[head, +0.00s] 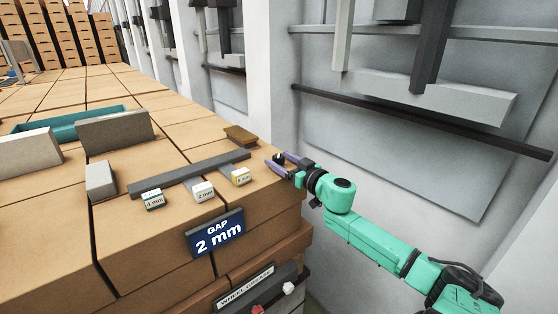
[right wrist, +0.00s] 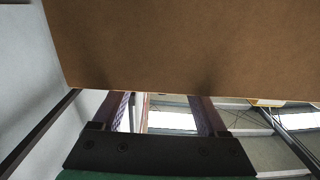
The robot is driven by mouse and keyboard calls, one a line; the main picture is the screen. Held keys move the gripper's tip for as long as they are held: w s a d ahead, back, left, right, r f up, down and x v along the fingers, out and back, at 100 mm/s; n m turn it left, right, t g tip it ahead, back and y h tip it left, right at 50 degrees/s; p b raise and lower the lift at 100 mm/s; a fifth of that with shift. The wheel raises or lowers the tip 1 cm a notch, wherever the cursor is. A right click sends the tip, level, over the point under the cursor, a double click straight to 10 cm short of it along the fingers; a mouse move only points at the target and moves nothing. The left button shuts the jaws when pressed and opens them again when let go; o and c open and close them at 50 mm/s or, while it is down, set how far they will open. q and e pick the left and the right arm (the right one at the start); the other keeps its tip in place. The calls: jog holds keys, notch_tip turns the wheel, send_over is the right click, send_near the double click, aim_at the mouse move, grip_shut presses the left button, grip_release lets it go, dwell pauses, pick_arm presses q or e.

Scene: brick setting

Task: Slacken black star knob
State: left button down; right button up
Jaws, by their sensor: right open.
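My right gripper (head: 276,158) is at the right edge of the carton-like block stack, with its two purple fingers spread apart. A small black thing (head: 279,157) shows between or just behind the fingertips; it is too small to tell whether it is the black star knob. In the right wrist view my gripper (right wrist: 161,98) is open, and its fingertips end at the lower edge of a brown surface (right wrist: 180,45). No knob shows between the fingers there. My left gripper is not in view.
A grey bar (head: 190,173) lies on the stack beside small blocks marked in mm. A blue "GAP 2 mm" sign (head: 216,234) hangs on the front. Below is a dark box labelled "WHEEL GREASE" (head: 246,286), with red and white knobs. A grey wall panel (head: 400,150) stands right.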

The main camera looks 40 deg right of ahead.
jog(key=shift+w+a+r, duration=0.1)
jog(key=shift+w+r, duration=0.05)
jog(key=shift+w, duration=0.5)
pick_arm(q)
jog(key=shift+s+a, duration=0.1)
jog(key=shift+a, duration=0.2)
pick_arm(e)
jog(key=shift+c, duration=0.3)
grip_shut()
jog(key=shift+n+y, duration=0.4)
jog(key=shift+y, duration=0.2)
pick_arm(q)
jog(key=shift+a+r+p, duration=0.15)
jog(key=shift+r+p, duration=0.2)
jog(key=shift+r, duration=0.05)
pick_arm(e)
jog(key=shift+n+y, duration=0.4)
jog(key=shift+y, duration=0.3)
